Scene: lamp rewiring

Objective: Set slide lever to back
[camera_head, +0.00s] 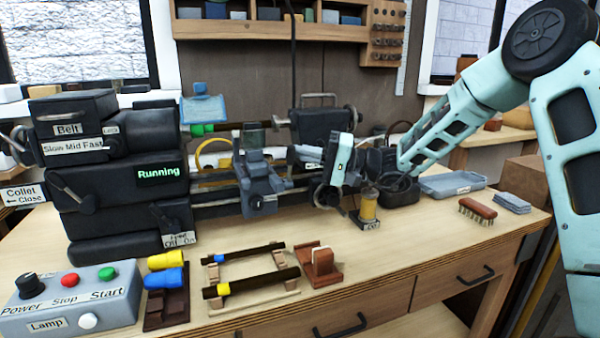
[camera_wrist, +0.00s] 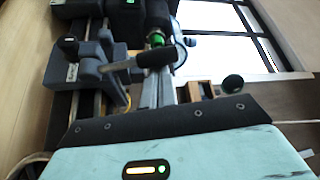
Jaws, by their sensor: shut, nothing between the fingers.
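The lathe carries a blue-grey slide (camera_head: 262,188) on its bed, in the middle of the head view. In the wrist view the slide (camera_wrist: 92,66) is at upper left, and a lever with a black grip (camera_wrist: 155,55) sticks out to its right. I cannot make out a label on this lever. My gripper (camera_head: 330,192) is shut and empty, just right of the slide and in front of the tailstock (camera_head: 325,122). Its fingertips are hard to see in the head view. The wrist view shows the teal hand, with its fingers hidden. I cannot tell whether it touches the lever.
The headstock (camera_head: 125,185) at left reads "Running". A control box (camera_head: 85,300) with buttons stands at front left. A rack with dark rods (camera_head: 250,282) and a red-brown block (camera_head: 320,268) lie in front. A blue-grey tray (camera_head: 452,184) and a brush (camera_head: 477,211) are at right.

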